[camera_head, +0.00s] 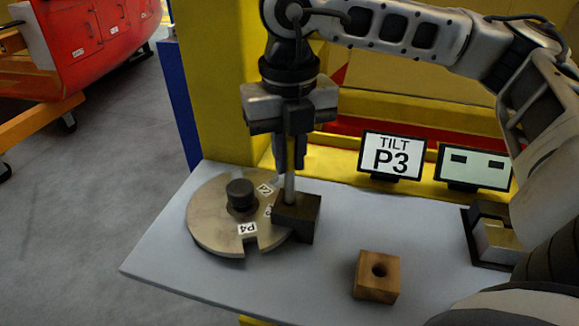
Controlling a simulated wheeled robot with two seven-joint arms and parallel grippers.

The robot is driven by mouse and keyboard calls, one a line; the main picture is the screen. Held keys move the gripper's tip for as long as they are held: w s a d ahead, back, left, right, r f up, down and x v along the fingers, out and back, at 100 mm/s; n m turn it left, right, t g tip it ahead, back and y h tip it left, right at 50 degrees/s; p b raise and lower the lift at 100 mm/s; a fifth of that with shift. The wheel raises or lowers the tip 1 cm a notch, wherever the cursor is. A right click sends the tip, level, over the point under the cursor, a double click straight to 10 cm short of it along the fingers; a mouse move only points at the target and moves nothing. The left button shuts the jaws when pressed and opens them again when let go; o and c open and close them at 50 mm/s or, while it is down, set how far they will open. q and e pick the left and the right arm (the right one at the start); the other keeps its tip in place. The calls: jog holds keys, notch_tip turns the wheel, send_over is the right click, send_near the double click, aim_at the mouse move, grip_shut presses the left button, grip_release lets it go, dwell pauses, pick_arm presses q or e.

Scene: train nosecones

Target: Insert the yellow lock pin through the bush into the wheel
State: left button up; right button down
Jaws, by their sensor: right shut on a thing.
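A round beige wheel (215,226) lies flat on the grey table, with a dark hub (240,194), white labels such as P4 and a notch in its near edge. A dark brown block (297,217), perhaps the bush, stands at the wheel's right edge. My right gripper (290,167) points down above this block and is shut on a thin upright pin (289,188). The pin looks pale grey rather than yellow, and its lower end is hidden at the block. I cannot tell how deep it sits. My left gripper is not in view.
A brown block with a round hole (378,276) stands at the table's front. A dark holder with a metal block (497,240) is at the right. A screen reading TILT P3 (391,156) and another screen (473,168) stand behind. The table's left front is clear.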

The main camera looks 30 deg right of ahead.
aim_at(289, 171)
jog(key=f, duration=0.3)
jog(key=shift+w+d+f, duration=0.25)
jog(key=shift+w+f, duration=0.05)
jog(key=shift+f, duration=0.1)
jog(key=shift+f+b, duration=0.65)
jog(key=shift+b, duration=0.1)
jog(key=c, duration=1.4)
grip_release()
jog(key=shift+r+p, duration=0.65)
jog(key=shift+p, duration=0.1)
notch_tip(289, 171, up, 12)
jog(key=shift+r, duration=0.1)
